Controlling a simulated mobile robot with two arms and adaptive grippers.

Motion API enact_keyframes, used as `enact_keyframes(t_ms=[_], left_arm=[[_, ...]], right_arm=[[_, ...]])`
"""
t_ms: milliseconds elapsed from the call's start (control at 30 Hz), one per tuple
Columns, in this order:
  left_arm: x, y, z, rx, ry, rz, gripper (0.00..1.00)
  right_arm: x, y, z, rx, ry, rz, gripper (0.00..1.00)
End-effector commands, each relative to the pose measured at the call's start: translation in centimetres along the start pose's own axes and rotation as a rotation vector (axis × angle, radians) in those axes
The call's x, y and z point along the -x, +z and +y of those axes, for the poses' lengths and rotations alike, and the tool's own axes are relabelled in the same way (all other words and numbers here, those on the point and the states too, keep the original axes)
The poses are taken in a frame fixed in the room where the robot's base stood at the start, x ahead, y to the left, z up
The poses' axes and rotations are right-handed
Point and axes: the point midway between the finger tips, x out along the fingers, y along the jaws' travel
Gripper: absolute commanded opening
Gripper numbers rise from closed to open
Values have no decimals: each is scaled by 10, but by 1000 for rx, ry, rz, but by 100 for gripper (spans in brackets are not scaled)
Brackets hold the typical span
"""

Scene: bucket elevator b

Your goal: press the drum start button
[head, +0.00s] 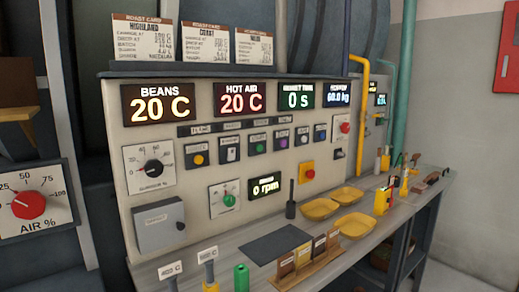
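The control panel (209,124) stands behind a grey bench. A row of small plates holds a yellow button (198,159), a switch (230,152), a green button (256,148), a purple button (283,143) and more controls. Their labels are too small to read, so I cannot tell which one is the drum start button. Below the row, a green knob (228,199) sits on a white dial plate beside a display reading 0 rpm (265,187). Neither of my grippers is in view.
A red button on a yellow box (308,174) and another red button (345,127) are further right. A grey box (158,225) juts out at lower left. Yellow trays (320,209), a small wooden rack (303,266) and a dark upright tool (290,203) stand on the bench.

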Motion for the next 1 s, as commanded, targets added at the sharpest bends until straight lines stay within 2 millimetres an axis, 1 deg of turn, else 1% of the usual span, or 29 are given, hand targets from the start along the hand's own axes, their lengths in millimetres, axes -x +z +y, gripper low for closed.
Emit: enact_keyframes(t_ms=[33, 200, 233, 1000], left_arm=[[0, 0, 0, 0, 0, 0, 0], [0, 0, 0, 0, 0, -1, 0], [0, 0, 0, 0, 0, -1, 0], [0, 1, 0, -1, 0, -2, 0]], right_arm=[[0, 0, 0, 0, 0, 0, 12], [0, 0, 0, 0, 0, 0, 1], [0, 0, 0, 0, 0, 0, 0], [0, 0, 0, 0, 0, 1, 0]])
